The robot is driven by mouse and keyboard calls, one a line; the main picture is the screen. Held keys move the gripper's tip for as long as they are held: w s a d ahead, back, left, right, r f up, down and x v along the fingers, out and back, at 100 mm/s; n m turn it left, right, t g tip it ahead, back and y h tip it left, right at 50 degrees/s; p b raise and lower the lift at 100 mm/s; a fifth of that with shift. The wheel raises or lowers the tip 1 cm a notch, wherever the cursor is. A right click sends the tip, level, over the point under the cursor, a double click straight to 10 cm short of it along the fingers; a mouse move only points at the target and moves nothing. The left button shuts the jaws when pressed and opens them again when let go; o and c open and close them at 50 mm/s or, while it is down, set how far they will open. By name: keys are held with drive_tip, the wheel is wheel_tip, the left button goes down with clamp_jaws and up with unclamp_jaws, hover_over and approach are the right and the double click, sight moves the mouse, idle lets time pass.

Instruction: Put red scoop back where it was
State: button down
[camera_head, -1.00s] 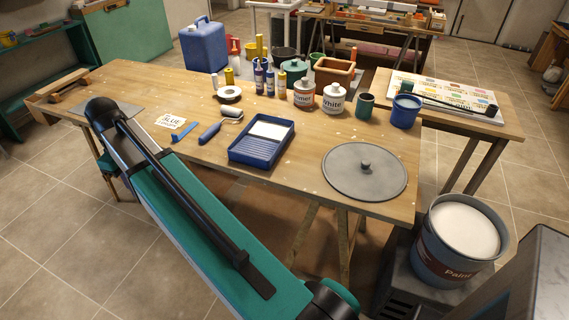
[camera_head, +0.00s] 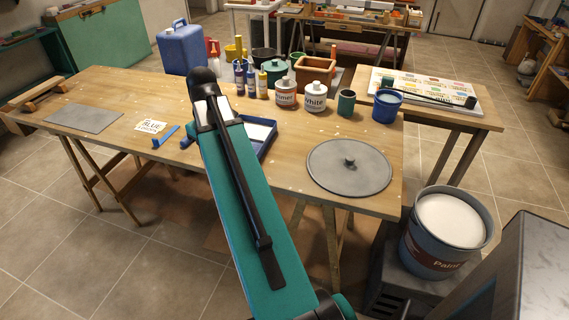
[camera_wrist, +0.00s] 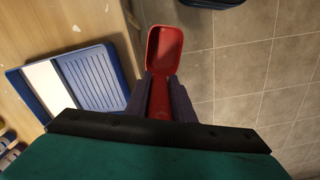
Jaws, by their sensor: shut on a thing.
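The red scoop (camera_wrist: 165,48) is in my gripper (camera_wrist: 160,95) in the wrist view. The fingers are shut on its handle, and its open bowl points away from my wrist. In that view the scoop is over the tiled floor beside the table edge, to the right of the blue paint tray (camera_wrist: 92,80). In the head view my arm reaches up the middle of the picture across the table, and neither my gripper nor the scoop can be made out there.
A paint bucket (camera_head: 447,235) stands at the right. Clear tabletop lies around the lid and left of my arm.

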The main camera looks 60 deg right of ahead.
drive_tip(key=s+d+m, duration=0.2)
drive_tip(key=s+d, duration=0.4)
drive_tip(key=s, duration=0.4)
drive_tip(key=s+d+m+b, duration=0.1)
drive_tip(key=s+d+m, duration=0.2)
drive_tip(key=s+d, duration=0.4)
drive_tip(key=s, duration=0.3)
drive_tip(key=shift+s+r, duration=0.3)
drive_tip(key=shift+s, duration=0.1)
drive_tip(key=shift+w+d+r+p, duration=0.25)
drive_tip(key=shift+p, duration=0.95)
